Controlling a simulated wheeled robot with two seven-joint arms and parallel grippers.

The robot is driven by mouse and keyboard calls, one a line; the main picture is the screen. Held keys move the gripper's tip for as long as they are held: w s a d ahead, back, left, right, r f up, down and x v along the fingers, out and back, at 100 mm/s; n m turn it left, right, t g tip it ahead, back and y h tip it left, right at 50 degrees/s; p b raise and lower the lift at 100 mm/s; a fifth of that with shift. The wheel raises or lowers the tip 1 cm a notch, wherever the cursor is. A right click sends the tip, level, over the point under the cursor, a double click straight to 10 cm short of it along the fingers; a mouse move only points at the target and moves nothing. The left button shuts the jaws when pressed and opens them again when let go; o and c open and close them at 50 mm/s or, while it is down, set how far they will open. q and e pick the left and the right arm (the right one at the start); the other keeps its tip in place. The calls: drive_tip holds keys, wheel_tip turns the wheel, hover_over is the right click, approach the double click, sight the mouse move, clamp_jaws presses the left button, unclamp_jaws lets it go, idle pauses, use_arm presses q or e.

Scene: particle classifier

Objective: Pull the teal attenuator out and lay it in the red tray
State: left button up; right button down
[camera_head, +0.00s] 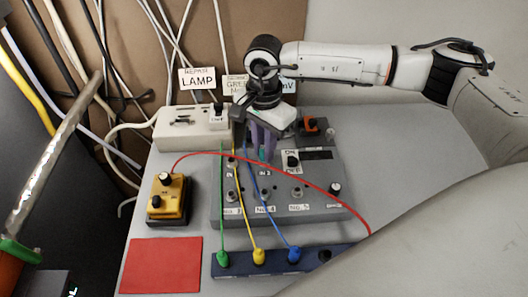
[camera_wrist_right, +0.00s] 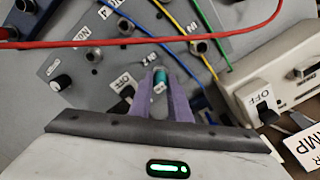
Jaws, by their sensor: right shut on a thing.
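The teal attenuator (camera_wrist_right: 160,79) shows as a small teal cylinder between the purple fingertips in the right wrist view. My right gripper (camera_head: 264,154) is shut on it, above the back part of the grey panel box (camera_head: 325,208). It also shows in the right wrist view (camera_wrist_right: 160,85). The fingers hide most of the attenuator in the head view, and I cannot tell whether its lower end is in a socket. The red tray (camera_head: 160,265) is a flat red square at the front left and looks empty. My left gripper is not in view.
A red cable (camera_head: 300,178) arches over the panel box. Green, yellow (camera_head: 240,205) and blue cables run from it to the dark blue strip (camera_head: 310,258). A yellow box (camera_head: 169,198) stands behind the tray; a cream box (camera_head: 185,128) stands behind that.

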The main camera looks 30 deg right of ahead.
drive_tip(key=shift+r, duration=0.1)
drive_tip(key=shift+r, duration=0.35)
wheel_tip(320, 180, up, 9)
drive_tip(key=shift+r+b, duration=0.1)
drive_tip(key=shift+b, duration=0.6)
